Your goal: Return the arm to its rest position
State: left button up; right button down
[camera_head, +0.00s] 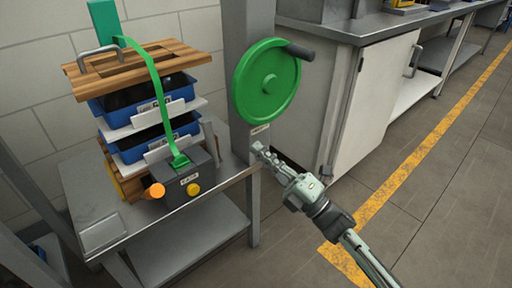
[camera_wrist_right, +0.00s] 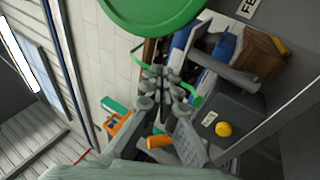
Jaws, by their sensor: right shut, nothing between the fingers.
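My right gripper (camera_head: 260,150) is at the end of my right arm, which comes in from the lower right in the head view. It is shut and empty, just below the green wheel (camera_head: 267,80) and in front of the grey post. In the right wrist view the shut fingers (camera_wrist_right: 166,82) show in the middle, with the green wheel (camera_wrist_right: 152,12) at the top edge. My left gripper is not in view. No amber bottles show.
A steel bench (camera_head: 102,231) carries blue bins (camera_head: 150,98) under a wooden board (camera_head: 140,70), and a grey box (camera_head: 187,174) with an orange and a yellow knob. A green strap (camera_head: 155,85) runs over them. White cabinets stand behind right. The floor at right is clear.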

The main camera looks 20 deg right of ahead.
jog(key=s+d+f+m+g+h+p, duration=0.1)
jog(key=s+d+f+m+g+h, duration=0.2)
jog(key=f+m+h, duration=0.55)
jog(key=s+d+f+m+g+h, duration=0.1)
jog(key=d+f+m+g+h, duration=0.4)
jog(key=f+m, duration=0.5)
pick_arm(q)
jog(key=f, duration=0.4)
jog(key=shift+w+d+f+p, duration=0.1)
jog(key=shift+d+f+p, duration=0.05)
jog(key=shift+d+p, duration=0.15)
pick_arm(e)
jog(key=s+f+m+g, duration=0.2)
jog(key=s+f+g, duration=0.2)
jog(key=s, duration=0.5)
jog(key=s+f+m+g, duration=0.3)
jog(key=s+f+g, duration=0.1)
jog(key=s+f, duration=0.3)
jog(key=shift+s+a+f, duration=0.15)
jog(key=shift+s+f, duration=0.05)
jog(key=shift+s, duration=1)
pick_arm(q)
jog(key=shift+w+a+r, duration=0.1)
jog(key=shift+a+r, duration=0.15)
pick_arm(e)
jog(key=shift+m+h, duration=0.25)
